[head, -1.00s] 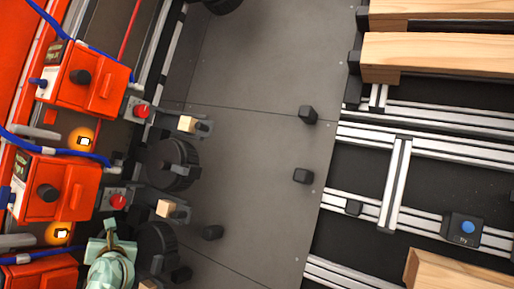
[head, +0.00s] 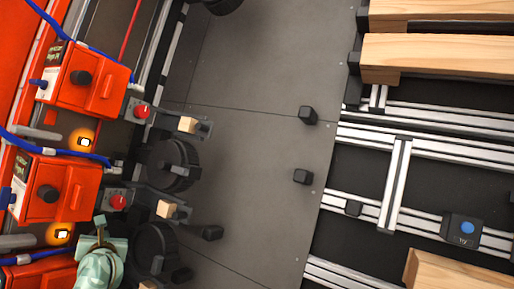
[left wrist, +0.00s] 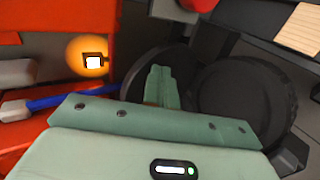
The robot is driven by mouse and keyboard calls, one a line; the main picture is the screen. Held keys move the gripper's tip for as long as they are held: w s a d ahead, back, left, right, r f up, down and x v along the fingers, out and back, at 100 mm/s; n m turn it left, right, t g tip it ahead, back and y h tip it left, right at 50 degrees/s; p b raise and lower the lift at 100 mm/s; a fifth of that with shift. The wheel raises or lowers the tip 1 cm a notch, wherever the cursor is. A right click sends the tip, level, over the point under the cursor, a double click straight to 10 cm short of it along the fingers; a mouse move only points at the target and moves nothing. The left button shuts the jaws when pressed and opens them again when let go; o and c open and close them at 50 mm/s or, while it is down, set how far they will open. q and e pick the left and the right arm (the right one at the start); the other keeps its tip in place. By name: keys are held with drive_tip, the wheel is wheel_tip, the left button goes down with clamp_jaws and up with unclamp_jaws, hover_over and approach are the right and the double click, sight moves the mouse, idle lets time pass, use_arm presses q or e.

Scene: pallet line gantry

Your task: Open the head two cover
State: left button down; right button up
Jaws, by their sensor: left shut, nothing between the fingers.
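Several orange head units stand in a column at the left of the head view: an upper one (head: 98,92), a middle one (head: 72,186) and a lower one (head: 40,276) cut off by the frame. The upper and middle ones each have a black knob, a small dark label and an orange front that looks closed; the labels are too small to read surely. My left gripper (head: 99,222), pale green, is just below the middle unit; I see no contact with a cover. In the left wrist view its fingers (left wrist: 161,86) are together and empty, before black rollers. My right gripper is not in view.
Blue hoses (head: 62,152) run between the units. Glowing amber lamps (head: 82,141), red buttons (head: 118,201), black wheels (head: 173,165) and wooden blocks (head: 167,209) crowd the left side. Grey floor plates (head: 250,130) lie open in the middle; a railed conveyor with timber (head: 440,55) is at right.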

use_arm(q)
drive_tip(key=shift+w+a+r, duration=0.1)
drive_tip(key=shift+w+a, duration=0.1)
drive_tip(key=shift+a, duration=0.6)
drive_tip(key=shift+w+a, duration=0.35)
drive_tip(key=shift+a, duration=0.1)
drive_tip(key=w+d+f+p+v, duration=0.1)
drive_tip(key=d+p+v, duration=0.1)
drive_tip(key=p+v, duration=0.4)
drive_tip(key=shift+v, duration=2.15)
drive_tip(key=shift+f, duration=0.1)
